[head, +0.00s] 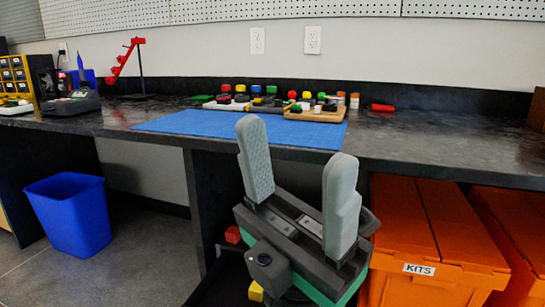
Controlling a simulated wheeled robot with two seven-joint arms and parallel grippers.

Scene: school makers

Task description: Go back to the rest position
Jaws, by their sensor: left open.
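My left gripper (299,196) is large in the lower middle of the head view, in front of the dark workbench (430,140). Its two grey fingers point up and stand wide apart, with nothing between them. The fingertips overlap the front edge of the blue mat (190,124) in the picture. My right gripper is not in view.
Small coloured parts (271,90) stand in a row behind the mat. A red part (382,108) lies to their right. A red stand (126,62) and a soldering station (72,103) are at left. Below are a blue bin (72,215) and orange KITS crates (425,235).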

